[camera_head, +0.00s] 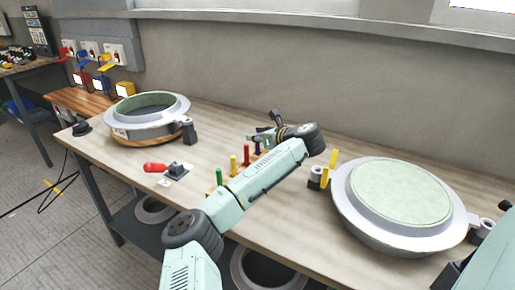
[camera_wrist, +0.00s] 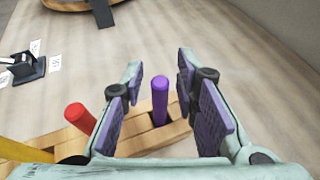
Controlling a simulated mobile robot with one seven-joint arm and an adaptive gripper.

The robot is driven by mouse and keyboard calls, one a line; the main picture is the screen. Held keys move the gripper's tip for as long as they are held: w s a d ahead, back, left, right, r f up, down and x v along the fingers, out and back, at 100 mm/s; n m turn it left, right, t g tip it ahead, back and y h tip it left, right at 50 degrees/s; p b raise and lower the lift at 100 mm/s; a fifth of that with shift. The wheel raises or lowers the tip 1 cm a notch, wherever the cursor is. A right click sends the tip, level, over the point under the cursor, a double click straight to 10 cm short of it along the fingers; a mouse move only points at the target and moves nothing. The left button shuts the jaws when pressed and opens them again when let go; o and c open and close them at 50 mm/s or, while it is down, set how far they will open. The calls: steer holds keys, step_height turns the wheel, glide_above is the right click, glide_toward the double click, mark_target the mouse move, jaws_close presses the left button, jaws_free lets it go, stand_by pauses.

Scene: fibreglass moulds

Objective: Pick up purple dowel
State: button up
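The purple dowel (camera_wrist: 159,100) stands upright in a wooden block (camera_wrist: 145,137) in the wrist view. My gripper (camera_wrist: 161,85) is open, its purple-padded fingers on either side of the dowel with gaps to both. The dowel looks closer to the left finger than to the right one. In the head view, the purple dowel (camera_head: 257,147) shows just under my gripper (camera_head: 262,131), partly hidden by it. A red dowel (camera_wrist: 80,118) stands left of the left finger, and a yellow dowel (camera_wrist: 20,151) is at the left edge.
A green dowel (camera_head: 219,177) stands at the near end of the row. A round mould (camera_head: 145,115) sits at the left of the bench, and a larger one (camera_head: 397,197) at the right. The bench behind the dowels looks clear.

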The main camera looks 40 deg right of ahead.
jaws_close()
steer(key=shift+r, duration=0.1)
steer(key=shift+r+b, duration=0.3)
steer(key=shift+r, duration=0.2)
step_height(320, 180, up, 2)
steer(key=shift+r+b, duration=0.1)
steer(key=shift+b, duration=0.4)
steer(key=s+p, duration=0.5)
steer(key=s, duration=1.3)
